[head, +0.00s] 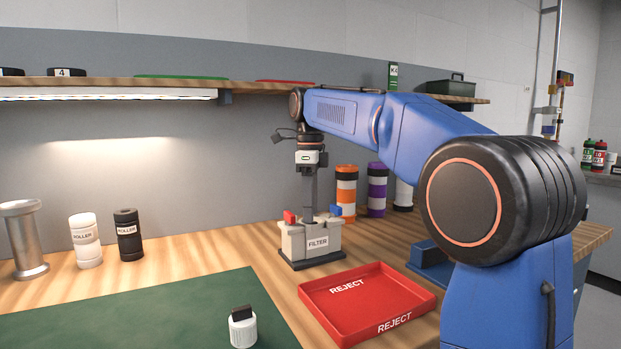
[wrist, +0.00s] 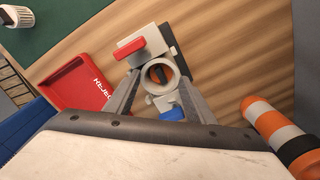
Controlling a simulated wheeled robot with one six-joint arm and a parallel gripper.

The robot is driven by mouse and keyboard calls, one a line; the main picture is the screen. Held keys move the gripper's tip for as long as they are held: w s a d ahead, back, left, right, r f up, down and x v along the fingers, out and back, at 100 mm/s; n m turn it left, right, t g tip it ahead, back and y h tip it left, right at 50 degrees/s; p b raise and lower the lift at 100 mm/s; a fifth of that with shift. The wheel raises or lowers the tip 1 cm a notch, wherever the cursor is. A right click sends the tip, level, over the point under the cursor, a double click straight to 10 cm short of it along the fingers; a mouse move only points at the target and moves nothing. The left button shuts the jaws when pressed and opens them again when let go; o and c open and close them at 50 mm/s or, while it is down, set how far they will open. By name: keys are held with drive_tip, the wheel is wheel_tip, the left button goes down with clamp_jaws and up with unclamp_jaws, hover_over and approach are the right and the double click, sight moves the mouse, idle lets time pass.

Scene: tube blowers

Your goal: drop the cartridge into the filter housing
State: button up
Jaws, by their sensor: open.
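The grey filter housing (head: 311,243), labelled FILTER, stands upright on the bench with a red lever and a blue lever at its top. The wrist view looks down on the housing (wrist: 134,51) and its round opening. Inside the opening lies an orange round piece with a dark bar (wrist: 160,75), which looks like the cartridge; its depth is unclear. My gripper (head: 310,208) points straight down over the housing. In the wrist view my gripper (wrist: 160,82) is open, one finger on each side of the opening, holding nothing visible.
A red REJECT tray (head: 365,297) lies in front of the housing. A white ribbed cap with a black tab (head: 243,327) sits on the green mat (head: 150,315). Orange-banded (head: 346,190) and purple-banded (head: 377,190) cylinders stand behind right. A shelf (head: 110,84) runs above.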

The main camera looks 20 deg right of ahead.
wheel_tip(320, 180, up, 12)
idle(0.4)
drive_tip(key=shift+r, duration=0.1)
drive_tip(key=shift+s, duration=0.1)
